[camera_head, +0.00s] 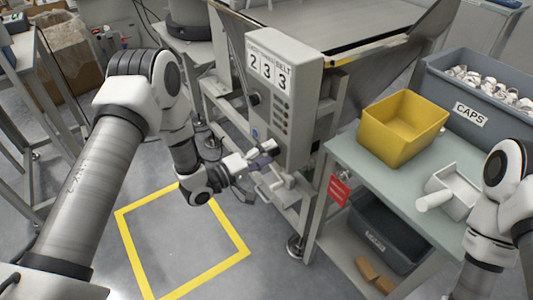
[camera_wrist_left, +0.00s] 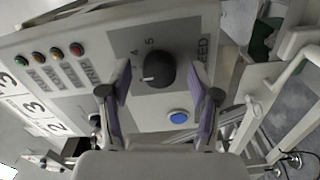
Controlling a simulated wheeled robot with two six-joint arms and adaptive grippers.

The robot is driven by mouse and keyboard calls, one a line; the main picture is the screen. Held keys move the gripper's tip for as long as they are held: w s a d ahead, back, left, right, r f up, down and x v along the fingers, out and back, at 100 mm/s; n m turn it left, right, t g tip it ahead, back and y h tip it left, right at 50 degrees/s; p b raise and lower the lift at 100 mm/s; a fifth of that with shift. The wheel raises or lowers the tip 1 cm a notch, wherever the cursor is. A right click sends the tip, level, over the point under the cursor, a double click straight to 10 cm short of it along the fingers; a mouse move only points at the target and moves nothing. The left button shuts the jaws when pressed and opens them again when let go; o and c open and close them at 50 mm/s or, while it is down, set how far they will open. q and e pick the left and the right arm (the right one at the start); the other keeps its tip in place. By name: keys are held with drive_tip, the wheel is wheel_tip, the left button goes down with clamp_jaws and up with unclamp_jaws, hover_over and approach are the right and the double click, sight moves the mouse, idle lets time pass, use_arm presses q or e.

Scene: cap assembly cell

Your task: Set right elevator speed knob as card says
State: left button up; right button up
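A grey control box (camera_head: 290,70) carries a white card (camera_head: 268,70) with the digits 2, 3, 3 under small headings; one heading reads BELT. A black round knob (camera_wrist_left: 155,70) shows in the left wrist view, with 4 and 5 printed beside it and SPEED at right. A light mark on its face points to the left. My left gripper (camera_head: 265,162) is at the lower part of the box. In its wrist view the gripper (camera_wrist_left: 161,80) is open, with its fingers on either side of the knob; contact cannot be told. My right gripper is out of view.
A blue button (camera_wrist_left: 178,117) is close to the right finger, with several coloured indicators (camera_wrist_left: 57,53) at the upper left. Yellow tape (camera_head: 182,282) marks clear floor.

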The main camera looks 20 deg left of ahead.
use_arm(q)
drive_tip(key=v, duration=1.2)
